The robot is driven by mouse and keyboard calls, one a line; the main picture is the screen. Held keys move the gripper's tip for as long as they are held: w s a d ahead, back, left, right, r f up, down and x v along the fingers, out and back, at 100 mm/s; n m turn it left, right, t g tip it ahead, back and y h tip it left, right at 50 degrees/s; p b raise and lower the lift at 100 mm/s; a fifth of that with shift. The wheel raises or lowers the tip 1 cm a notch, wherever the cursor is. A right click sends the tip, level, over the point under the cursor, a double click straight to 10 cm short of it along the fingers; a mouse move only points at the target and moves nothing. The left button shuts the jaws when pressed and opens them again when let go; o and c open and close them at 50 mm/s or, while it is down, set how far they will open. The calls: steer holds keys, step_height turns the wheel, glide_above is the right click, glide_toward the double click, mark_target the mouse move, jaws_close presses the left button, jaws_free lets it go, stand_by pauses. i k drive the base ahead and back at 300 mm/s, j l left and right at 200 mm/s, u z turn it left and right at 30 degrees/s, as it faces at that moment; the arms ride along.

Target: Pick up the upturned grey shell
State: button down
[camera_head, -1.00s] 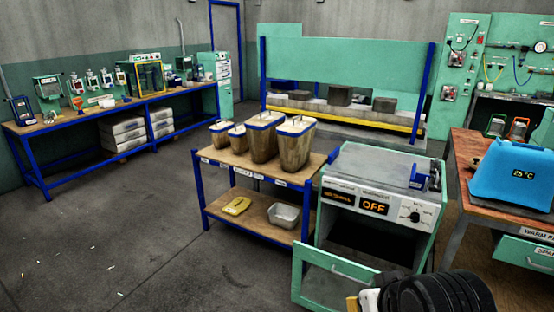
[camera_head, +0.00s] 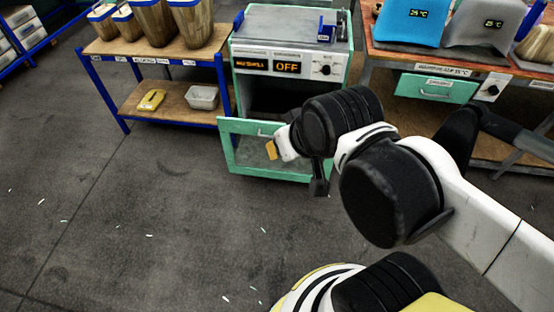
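A grey shell (camera_head: 484,32), wide at the base like an upturned tub, stands on the wooden-topped table at the upper right. It has a small temperature display on its front. A blue shell (camera_head: 411,22) of like shape stands to its left. My arm reaches up from the lower right, and its end, my gripper (camera_head: 318,188), hangs in front of the green machine, well left of and below the grey shell. Its fingers show only as a small dark shape, so I cannot tell whether they are open or shut.
The green machine (camera_head: 290,22) reads OFF, and its front door (camera_head: 238,150) hangs open. A table drawer (camera_head: 437,87) is below the shells. A trolley (camera_head: 176,60) at left holds tall containers, a yellow item and a grey tray (camera_head: 202,97). The floor at left is mostly clear.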

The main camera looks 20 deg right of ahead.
mark_target(497, 23)
steer(key=z, duration=1.55)
